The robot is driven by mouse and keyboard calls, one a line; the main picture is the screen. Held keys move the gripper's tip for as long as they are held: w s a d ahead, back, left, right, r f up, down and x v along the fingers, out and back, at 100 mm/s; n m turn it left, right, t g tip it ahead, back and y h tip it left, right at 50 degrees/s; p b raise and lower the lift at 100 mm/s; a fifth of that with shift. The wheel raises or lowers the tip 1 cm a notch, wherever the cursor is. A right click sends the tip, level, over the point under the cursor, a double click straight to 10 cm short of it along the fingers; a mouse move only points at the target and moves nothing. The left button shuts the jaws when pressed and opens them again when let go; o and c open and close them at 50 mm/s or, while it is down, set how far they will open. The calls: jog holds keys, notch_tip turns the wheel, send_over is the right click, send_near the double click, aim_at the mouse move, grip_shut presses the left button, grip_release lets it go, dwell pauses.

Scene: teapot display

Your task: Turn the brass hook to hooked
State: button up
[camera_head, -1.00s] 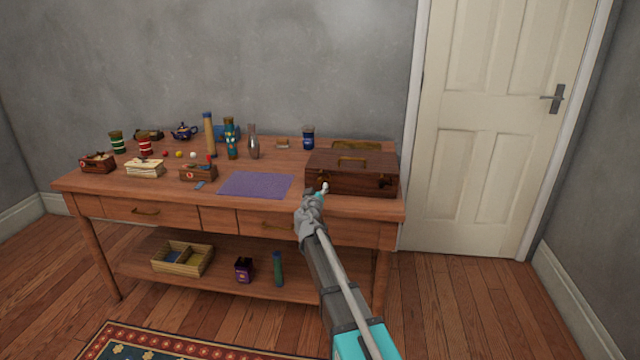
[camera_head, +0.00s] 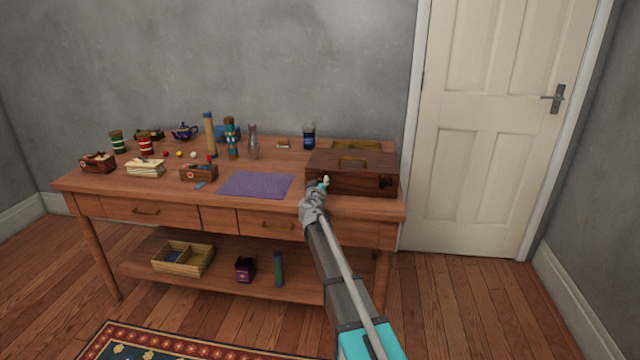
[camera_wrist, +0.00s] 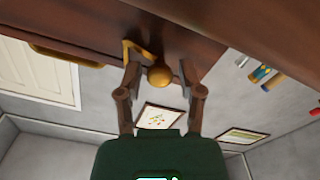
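The brown wooden case (camera_head: 365,180) stands closed at the right end of the table, with a handle on its lid. In the wrist view, the brass hook (camera_wrist: 138,49) is mounted on the dark wood of the case (camera_wrist: 90,25) and has a round knob (camera_wrist: 159,75) at its end. My gripper (camera_wrist: 160,82) is open, with one finger on each side of the knob and a small gap showing on both sides. In the head view, my gripper (camera_head: 320,188) is at the left part of the case's front and hides the hook there.
A purple cloth (camera_head: 256,185) lies left of the case. A dark blue jar (camera_head: 308,139) stands behind it. Bottles, small boxes and a blue teapot (camera_head: 184,131) fill the table's left and back. A white door (camera_head: 500,130) is on the right.

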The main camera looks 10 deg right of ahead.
grip_shut()
jog(key=shift+n, duration=0.3)
jog(key=n, duration=0.5)
jog(key=shift+n, duration=0.3)
jog(key=n, duration=0.6)
jog(key=shift+n, duration=0.4)
jog(key=shift+o, duration=2.1)
grip_release()
